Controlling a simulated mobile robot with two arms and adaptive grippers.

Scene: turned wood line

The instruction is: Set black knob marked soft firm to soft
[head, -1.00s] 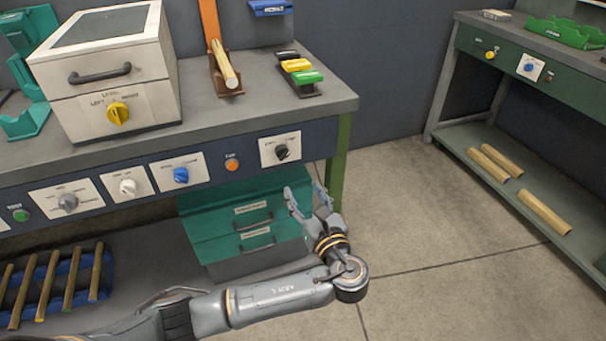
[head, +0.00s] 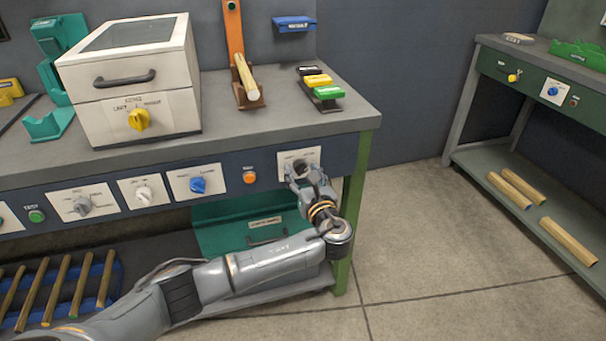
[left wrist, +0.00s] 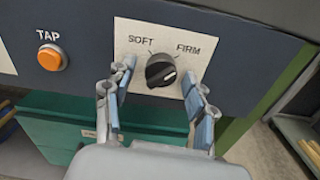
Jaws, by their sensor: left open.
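The black knob (left wrist: 160,70) sits on a white plate lettered SOFT at upper left and FIRM at upper right. A pale mark shows on its lower right side; I cannot tell its exact setting. In the head view the knob (head: 300,166) is at the right end of the bench front, partly hidden by my gripper. My left gripper (head: 304,176) is open in front of it. In the left wrist view its fingers (left wrist: 158,85) stand apart, one on each side of the knob, with visible gaps. My right gripper is not in view.
An orange TAP button (left wrist: 52,58) is left of the plate. A blue knob (head: 198,185) and a white knob (head: 144,193) are further left. Teal drawers (head: 225,225) stand below, and a green bench leg (head: 354,200) is to the right. The floor beyond is clear.

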